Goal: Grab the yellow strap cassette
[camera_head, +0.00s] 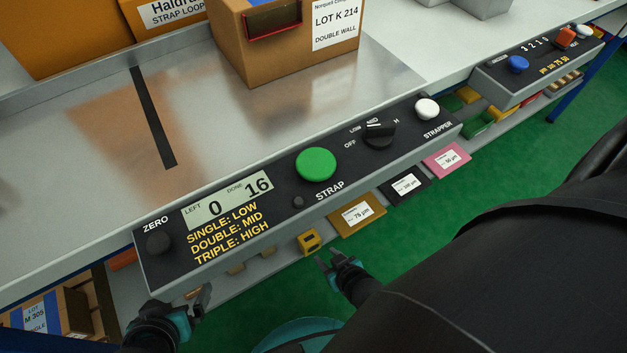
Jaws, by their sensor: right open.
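A small yellow strap cassette (310,242) with a dark opening sits on the lower shelf, just under the front edge of the control panel. My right gripper (328,258) is open and empty, just below and right of the cassette in the picture; a small gap shows between them. My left gripper (203,297) is at the lower left in front of the panel; whether its fingers are apart is unclear.
The strapper panel (375,165), with a green button (316,164), overhangs the lower shelf. Tan pieces (236,268) lie left of the cassette; a brown labelled card (357,214) lies to its right. A carton (284,45) stands on the metal top. Green floor is clear.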

